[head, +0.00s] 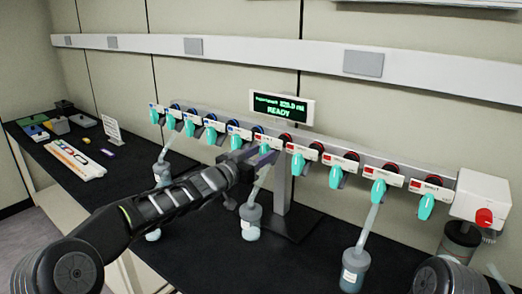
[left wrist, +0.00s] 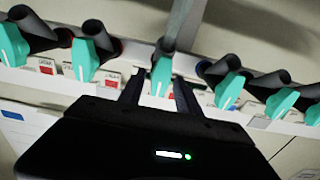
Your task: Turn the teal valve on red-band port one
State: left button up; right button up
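The teal valve on red-band port one (left wrist: 161,76) sits between the two fingers of my left gripper (left wrist: 158,92) in the left wrist view, with a gap on each side. The left gripper is open around it. In the head view, my left gripper (head: 268,160) is at the middle of the valve rack, below the display, and partly covers this valve (head: 265,148). My right gripper is not in view; only a dark part of my arm shows at the lower right.
Neighbouring teal valves (left wrist: 85,60) and (left wrist: 230,90) stand close on both sides. A white box with a red knob (head: 484,217) ends the rack.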

pick_arm(q)
jog(key=shift+w+d, duration=0.1)
jog(key=shift+w, duration=0.05)
jog(key=shift+c, duration=0.3)
grip_shut()
